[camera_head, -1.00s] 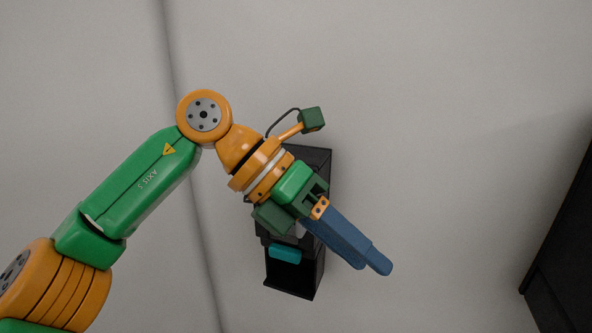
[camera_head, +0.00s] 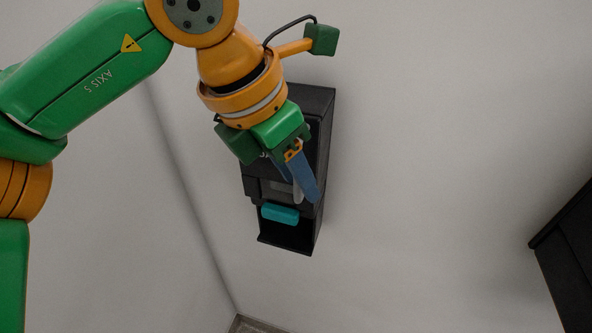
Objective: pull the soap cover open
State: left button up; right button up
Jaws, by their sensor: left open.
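A black wall-mounted soap dispenser (camera_head: 322,128) hangs on the grey wall in the middle of the head view. A teal piece (camera_head: 280,213) sits on its front, above a dark open recess (camera_head: 288,236). My left gripper (camera_head: 305,194) comes in from the upper left, and its blue fingers point down in front of the dispenser. The fingers are apart with nothing seen between them. I cannot tell whether they touch the dispenser. The gripper and wrist hide part of the dispenser's upper left and front. My right gripper is not in view.
A black box-like object (camera_head: 568,250) stands at the right edge. Bare grey wall (camera_head: 430,130) lies between it and the dispenser. A wall corner runs down left of the dispenser, and a bit of floor (camera_head: 255,325) shows at the bottom.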

pick_arm(q)
grip_shut()
jog(key=shift+d, duration=0.1)
dwell(1.2)
